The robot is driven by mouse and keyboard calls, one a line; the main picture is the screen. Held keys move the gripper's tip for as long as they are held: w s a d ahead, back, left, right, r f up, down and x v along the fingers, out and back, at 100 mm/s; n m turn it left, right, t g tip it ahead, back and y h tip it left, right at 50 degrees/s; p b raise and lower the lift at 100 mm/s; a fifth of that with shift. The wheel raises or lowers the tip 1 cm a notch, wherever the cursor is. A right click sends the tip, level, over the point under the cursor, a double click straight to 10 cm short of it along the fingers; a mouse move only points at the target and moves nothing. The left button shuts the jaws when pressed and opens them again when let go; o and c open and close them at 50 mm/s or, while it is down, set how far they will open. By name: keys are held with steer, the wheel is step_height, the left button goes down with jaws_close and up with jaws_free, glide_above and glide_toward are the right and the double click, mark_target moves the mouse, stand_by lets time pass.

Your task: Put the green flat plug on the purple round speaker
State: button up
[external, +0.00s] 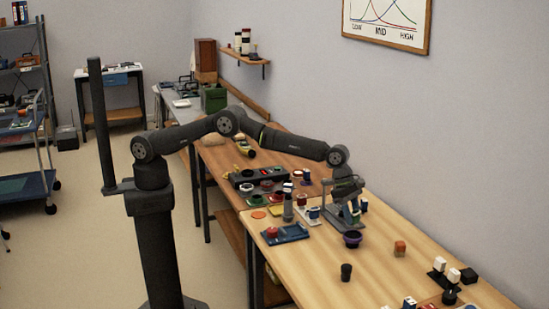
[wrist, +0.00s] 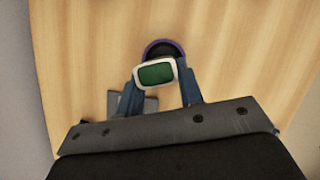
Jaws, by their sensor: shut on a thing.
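The green flat plug (wrist: 156,74) is a rounded block with a pale rim and a green face. In the wrist view it sits between the blue fingers of my gripper (wrist: 160,88), which is shut on it. The purple round speaker (wrist: 163,44) is a dark cup with a purple rim, just beyond the plug and partly covered by it. In the external view the speaker (external: 352,239) stands on the wooden table, and my gripper (external: 350,212) is above it or close behind it. The plug is hard to make out there, and its gap to the speaker cannot be told.
A grey stand (wrist: 150,104) shows beside the left finger. A blue tray (external: 288,234) and a dark multi-well block (external: 262,180) lie left of my gripper. A black cup (external: 346,272) and an orange-brown block (external: 399,248) stand nearer the camera, with bare table between.

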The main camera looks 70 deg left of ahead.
steer(key=shift+f, duration=1.55)
steer(key=shift+f, duration=0.1)
steer(key=o, duration=1)
steer(key=v, duration=1.2)
